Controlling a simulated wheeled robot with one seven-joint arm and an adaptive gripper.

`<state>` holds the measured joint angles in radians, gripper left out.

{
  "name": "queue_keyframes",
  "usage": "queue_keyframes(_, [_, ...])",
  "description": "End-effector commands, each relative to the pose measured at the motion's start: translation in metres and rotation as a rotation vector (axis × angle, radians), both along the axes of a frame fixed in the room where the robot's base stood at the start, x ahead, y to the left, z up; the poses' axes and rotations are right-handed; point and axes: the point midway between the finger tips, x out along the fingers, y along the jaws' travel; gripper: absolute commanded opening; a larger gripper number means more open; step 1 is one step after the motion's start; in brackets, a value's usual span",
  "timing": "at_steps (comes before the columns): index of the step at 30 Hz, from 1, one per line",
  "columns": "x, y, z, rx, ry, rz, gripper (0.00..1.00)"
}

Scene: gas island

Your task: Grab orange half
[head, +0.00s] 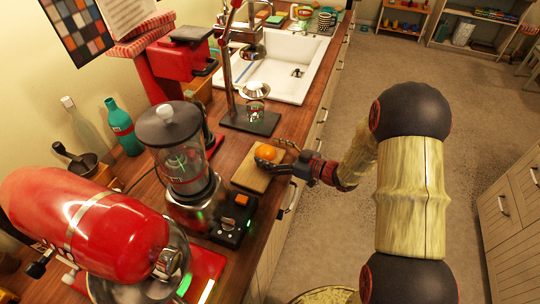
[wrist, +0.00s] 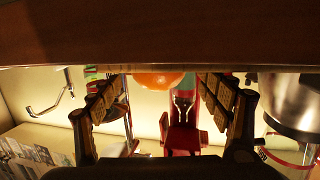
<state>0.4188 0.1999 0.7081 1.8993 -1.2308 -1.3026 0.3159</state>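The orange half (head: 266,152) sits on a wooden cutting board (head: 250,178) on the counter. My gripper (head: 277,156) reaches in low from the right, over the board's right side, with its fingers close to the orange. In the wrist view, which looks upside down, the orange half (wrist: 158,80) shows at the top middle, ahead of the gap between the two fingers of my gripper (wrist: 163,100). The fingers are spread apart, with nothing held between them. The orange's lower part is hidden by a brown edge in the wrist view.
A blender (head: 182,160) stands left of the board, with a red stand mixer (head: 90,225) nearer. A juicer press (head: 250,118) stands just behind the board. A white sink (head: 285,70) lies farther back.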

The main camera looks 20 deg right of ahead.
Motion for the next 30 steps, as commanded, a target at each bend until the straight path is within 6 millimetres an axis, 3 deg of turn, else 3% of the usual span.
queue_keyframes(4, [-0.0021,0.0005,-0.0059,-0.003,0.011,0.000,0.76])
queue_keyframes(30, [-0.0029,-0.0002,-0.0093,-0.004,0.016,-0.002,0.27])
